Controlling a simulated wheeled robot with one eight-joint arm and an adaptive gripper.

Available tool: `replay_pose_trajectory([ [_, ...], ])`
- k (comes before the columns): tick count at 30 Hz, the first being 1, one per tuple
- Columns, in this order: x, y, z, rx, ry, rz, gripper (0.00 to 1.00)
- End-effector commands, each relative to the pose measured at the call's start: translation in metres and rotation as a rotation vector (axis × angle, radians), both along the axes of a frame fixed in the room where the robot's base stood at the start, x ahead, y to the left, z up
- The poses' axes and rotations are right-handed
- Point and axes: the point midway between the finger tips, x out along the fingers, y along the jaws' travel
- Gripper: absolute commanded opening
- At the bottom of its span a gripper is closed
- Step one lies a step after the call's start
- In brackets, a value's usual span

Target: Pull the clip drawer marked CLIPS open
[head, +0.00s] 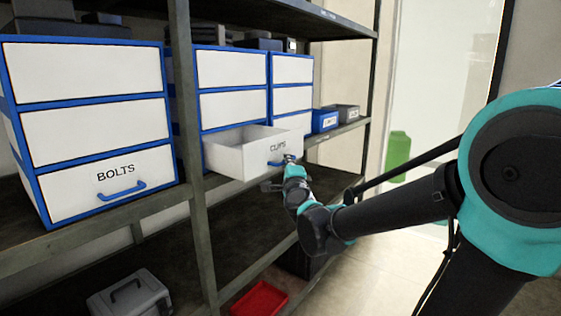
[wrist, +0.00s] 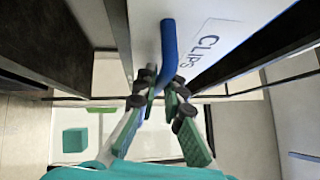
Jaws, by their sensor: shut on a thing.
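The white CLIPS drawer (head: 236,158) stands pulled well out of the middle blue-and-white cabinet (head: 232,107) in the head view, its open top and empty-looking inside showing. Its front also shows in the wrist view (wrist: 205,22), with the CLIPS lettering sideways. My gripper (head: 287,160) is at the drawer front in the head view. In the wrist view my gripper (wrist: 160,92) is shut on the blue handle (wrist: 169,45), with its fingers on either side of the bar. The handle's far end is partly hidden by the fingers.
A BOLTS cabinet (head: 85,120) stands to the left, its drawers shut. A shelf post (head: 186,130) stands between it and the CLIPS drawer. Small bins (head: 325,120) sit to the right. A grey case (head: 130,295) and red tray (head: 259,298) are below. The floor at right is clear.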

Motion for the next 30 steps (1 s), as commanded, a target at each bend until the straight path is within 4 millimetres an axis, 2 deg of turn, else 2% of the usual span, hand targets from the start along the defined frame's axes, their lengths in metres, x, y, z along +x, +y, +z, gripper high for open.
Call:
replay_pose_trajectory([
  [9, -0.001, 0.0, -0.001, 0.0, 0.002, 0.003, 0.0],
  [10, -0.001, 0.0, -0.001, 0.0, 0.002, 0.003, 0.1],
  [15, -0.001, 0.0, -0.001, 0.001, 0.001, 0.002, 0.31],
  [25, -0.002, 0.0, 0.0, 0.0, 0.001, 0.001, 0.31],
  [30, -0.016, -0.002, -0.002, 0.002, 0.001, 0.002, 0.31],
])
